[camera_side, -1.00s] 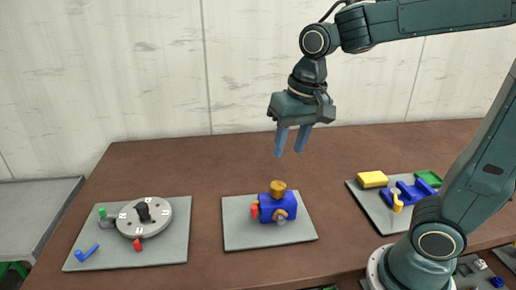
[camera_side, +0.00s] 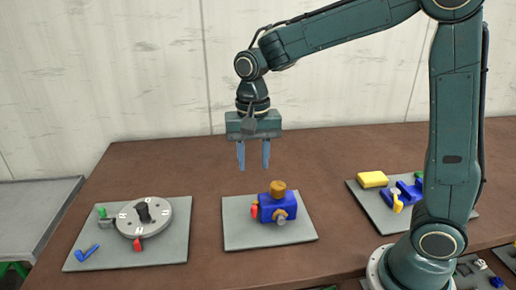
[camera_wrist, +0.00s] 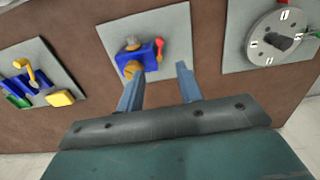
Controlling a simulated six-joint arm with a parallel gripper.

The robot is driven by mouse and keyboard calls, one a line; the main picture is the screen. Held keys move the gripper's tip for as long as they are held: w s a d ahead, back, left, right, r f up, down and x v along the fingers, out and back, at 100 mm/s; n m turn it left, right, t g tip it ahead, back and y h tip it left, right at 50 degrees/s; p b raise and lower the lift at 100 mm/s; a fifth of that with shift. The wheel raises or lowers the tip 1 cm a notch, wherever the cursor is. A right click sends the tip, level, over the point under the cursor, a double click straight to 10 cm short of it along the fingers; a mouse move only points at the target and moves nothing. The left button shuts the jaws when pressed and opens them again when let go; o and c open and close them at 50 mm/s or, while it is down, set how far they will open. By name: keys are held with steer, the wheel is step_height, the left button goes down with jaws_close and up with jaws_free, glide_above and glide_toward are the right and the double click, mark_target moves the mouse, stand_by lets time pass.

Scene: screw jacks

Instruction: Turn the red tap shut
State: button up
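The red tap (camera_side: 254,211) is a small red handle on the left side of a blue block (camera_side: 273,207). The block carries a brass-coloured knob (camera_side: 278,188) on top and sits on a grey plate (camera_side: 240,236). In the wrist view the red tap (camera_wrist: 159,47) is to the right of the blue block (camera_wrist: 138,57). My gripper (camera_side: 254,167) is open and empty, pointing down, above and slightly behind the block in the side view. Its fingers also show in the wrist view (camera_wrist: 158,84), apart from the tap. Nothing touches the tap.
A grey plate with a round dial (camera_side: 143,217), a red tab and a loose blue piece (camera_side: 86,253) lies to the left. Another plate to the right holds a yellow block (camera_side: 372,179) and blue parts (camera_side: 405,193). The brown table (camera_side: 175,161) is clear between plates.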

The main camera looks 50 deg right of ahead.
mark_target(254, 207)
step_height(254, 207, down, 14)
steer(key=shift+r, duration=0.25)
stand_by(0.5)
jaws_close()
